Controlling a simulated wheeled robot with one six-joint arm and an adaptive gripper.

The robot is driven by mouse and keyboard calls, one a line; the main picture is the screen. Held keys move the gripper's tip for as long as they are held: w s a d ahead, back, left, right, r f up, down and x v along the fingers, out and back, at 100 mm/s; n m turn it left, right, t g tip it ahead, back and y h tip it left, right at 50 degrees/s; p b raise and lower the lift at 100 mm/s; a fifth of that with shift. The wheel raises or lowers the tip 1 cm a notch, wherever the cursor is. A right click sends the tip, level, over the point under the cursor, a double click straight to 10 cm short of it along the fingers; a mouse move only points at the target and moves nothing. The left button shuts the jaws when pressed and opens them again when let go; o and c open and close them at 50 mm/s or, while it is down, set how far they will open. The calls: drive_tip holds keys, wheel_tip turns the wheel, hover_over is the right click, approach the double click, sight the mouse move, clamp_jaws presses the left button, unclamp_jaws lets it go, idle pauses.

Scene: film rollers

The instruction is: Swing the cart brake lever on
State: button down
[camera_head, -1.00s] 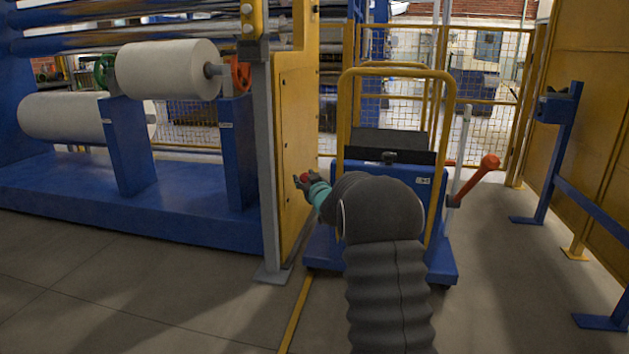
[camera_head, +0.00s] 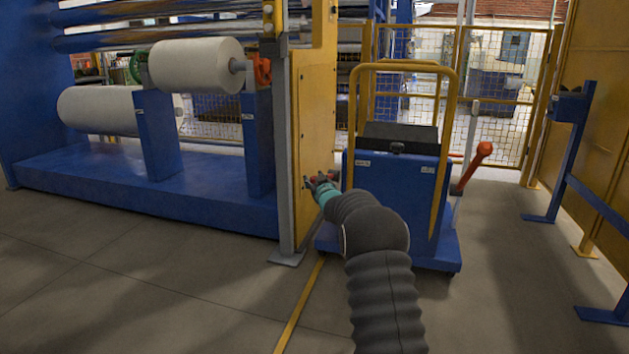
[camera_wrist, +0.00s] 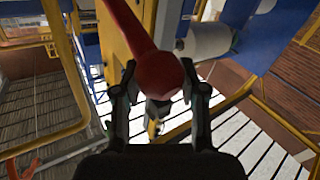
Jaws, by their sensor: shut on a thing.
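A red lever with a ball knob (camera_wrist: 160,74) shows large in the wrist view, its shaft running up and left from the knob. My gripper (camera_wrist: 160,98) has its fingers on both sides of the knob and is shut on it. In the head view my gripper (camera_head: 315,181) is at the left side of the blue cart (camera_head: 400,185), in front of the yellow panel, with a little red showing at its fingers. The lever's pivot is hidden there. A second, orange-red lever (camera_head: 472,168) stands tilted up and right on the cart's right side, apart from my gripper.
The cart has a yellow handle frame (camera_head: 452,105). A yellow machine panel (camera_head: 313,140) stands close left of my gripper, beside the blue roller stand (camera_head: 150,205). A blue post (camera_head: 560,155) stands at the right. The floor in front (camera_head: 200,300) is clear.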

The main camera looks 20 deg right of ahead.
drive_tip(key=shift+s+d+f, duration=0.1)
drive_tip(key=shift+d+f, duration=0.1)
drive_tip(key=shift+f, duration=0.35)
drive_tip(key=shift+s+d+f, duration=0.1)
drive_tip(key=shift+d+f, duration=0.05)
drive_tip(key=shift+f, duration=0.35)
drive_tip(key=c, duration=0.9)
unclamp_jaws()
drive_tip(key=shift+o, duration=1.3)
drive_tip(key=shift+d, duration=0.2)
drive_tip(key=shift+r, duration=0.1)
drive_tip(key=shift+w+a+r, duration=0.1)
drive_tip(key=shift+a+r, duration=0.1)
drive_tip(key=shift+a, duration=0.2)
drive_tip(key=shift+s+r, duration=0.15)
drive_tip(key=shift+s, duration=0.45)
drive_tip(key=s, duration=1)
drive_tip(key=shift+s, duration=0.4)
